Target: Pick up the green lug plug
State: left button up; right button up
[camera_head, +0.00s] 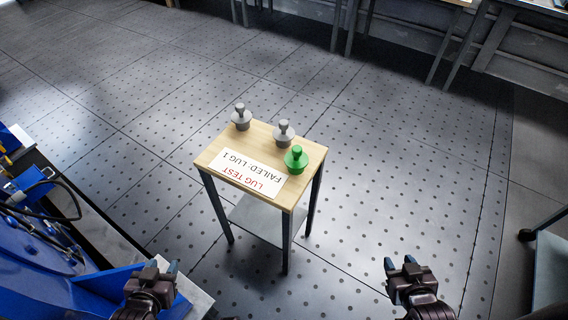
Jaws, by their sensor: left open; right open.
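The green lug plug (296,161) stands upright on the right part of a small wooden-topped table (233,142), close to its right edge. Two grey plugs stand on the same top: one (284,134) just behind the green one, the other (241,117) at the far left corner. My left gripper (162,268) is open and empty at the bottom left, short of the table. My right gripper (399,263) is open and empty at the bottom right, to the right of the table and nearer than it.
A white sign (248,173) reading "LUG TEST FAILED: LUG 1" lies upside down along the table's front edge. Blue machinery (40,255) fills the lower left. A grey cart (551,270) stands at the right edge. Workbenches line the back. The floor around the table is clear.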

aim_at(296, 160)
jog(key=u, duration=1.3)
jog(key=l+u, duration=0.5)
jog(key=l, duration=0.45)
jog(key=k+l, duration=0.1)
jog(key=l, duration=0.4)
